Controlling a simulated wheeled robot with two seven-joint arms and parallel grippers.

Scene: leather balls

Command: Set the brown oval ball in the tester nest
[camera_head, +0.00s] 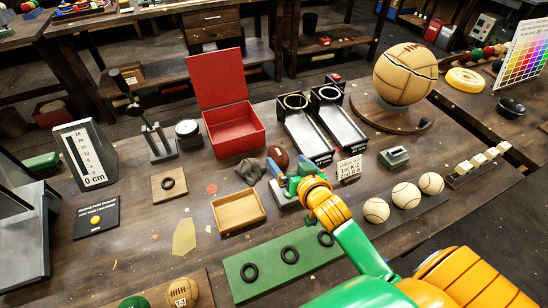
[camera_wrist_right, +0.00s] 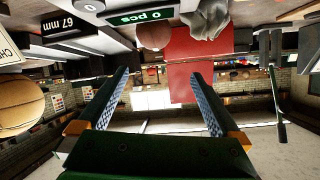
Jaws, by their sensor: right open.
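The brown oval ball (camera_head: 279,158) lies on the bench just beyond my right gripper (camera_head: 291,174). It also shows at the top of the wrist view (camera_wrist_right: 153,37), beyond a "0 pcs" display, apart from the fingers. My right gripper is open, with nothing between its fingertips (camera_wrist_right: 160,74). My gripper partly hides a low grey device (camera_head: 284,198) below it. A grey upright stand (camera_head: 157,142) is at the left; I cannot tell whether it is the tester with the nest. My left gripper is not in view.
An open red box (camera_head: 235,135), a crumpled grey cloth (camera_head: 250,170) and a wooden tray (camera_head: 238,212) are to the left. Two chutes (camera_head: 308,135) stand behind the ball. White balls (camera_head: 405,195) are at the right.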

